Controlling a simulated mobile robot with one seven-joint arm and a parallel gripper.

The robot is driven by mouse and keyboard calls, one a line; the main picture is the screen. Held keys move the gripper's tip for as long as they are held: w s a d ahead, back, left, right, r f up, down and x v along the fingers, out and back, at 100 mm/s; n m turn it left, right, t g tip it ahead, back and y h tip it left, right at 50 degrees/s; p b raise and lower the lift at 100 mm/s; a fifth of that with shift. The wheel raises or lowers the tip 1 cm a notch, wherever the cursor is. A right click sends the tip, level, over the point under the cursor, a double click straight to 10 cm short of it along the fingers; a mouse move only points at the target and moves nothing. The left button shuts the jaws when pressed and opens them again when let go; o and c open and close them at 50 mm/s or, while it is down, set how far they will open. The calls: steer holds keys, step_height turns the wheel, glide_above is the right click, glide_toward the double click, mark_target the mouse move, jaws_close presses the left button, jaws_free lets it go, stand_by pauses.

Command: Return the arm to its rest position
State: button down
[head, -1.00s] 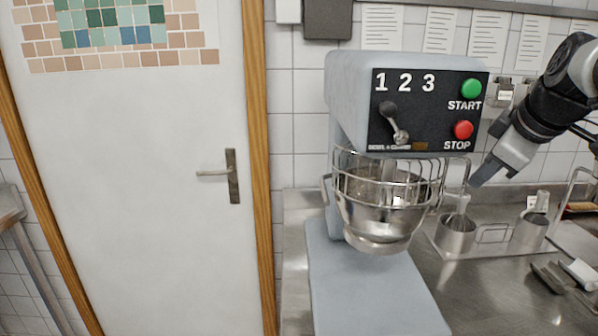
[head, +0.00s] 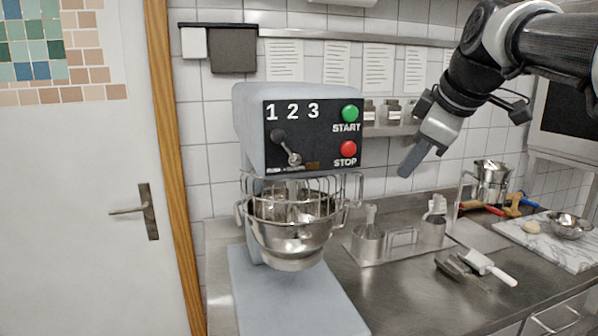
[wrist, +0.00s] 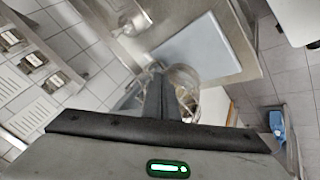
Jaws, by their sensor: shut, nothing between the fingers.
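My gripper (head: 408,170) hangs in the air to the right of the mixer's control panel in the head view, its fingers together and empty, pointing down and left. My arm reaches in from the upper right. In the wrist view the shut fingers (wrist: 154,97) point up the picture, with the mixer bowl partly hidden behind them. The grey-blue mixer (head: 243,130) stands on the steel counter, with a steel bowl (head: 290,243) behind a wire guard. No gap shows between my gripper's fingers, and it appears clear of the mixer.
A metal holder with containers (head: 368,242) stands right of the mixer. Scrapers (head: 490,266) lie on the counter. A marble board (head: 550,240) with a small bowl (head: 569,225) is at the right. A white door (head: 70,200) is at the left. Spice jars (head: 390,112) sit on a wall shelf.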

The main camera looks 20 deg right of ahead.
steer(key=s+a+f+m+y+p, duration=0.1)
steer(key=a+f+m+p, duration=0.1)
steer(key=a, duration=0.7)
steer(key=s+a+f+m+y+p, duration=0.1)
steer(key=a+f+p, duration=0.1)
steer(key=a, duration=0.7)
steer(key=s+a+f+m+g+p, duration=0.1)
steer(key=s+a+f+m+p, duration=0.1)
steer(key=s+a+f+m, duration=0.2)
steer(key=s+a+f, duration=0.3)
steer(key=a+f, duration=0.2)
steer(key=a, duration=0.2)
steer(key=shift+f+g+h, duration=0.3)
steer(key=shift+h, duration=0.1)
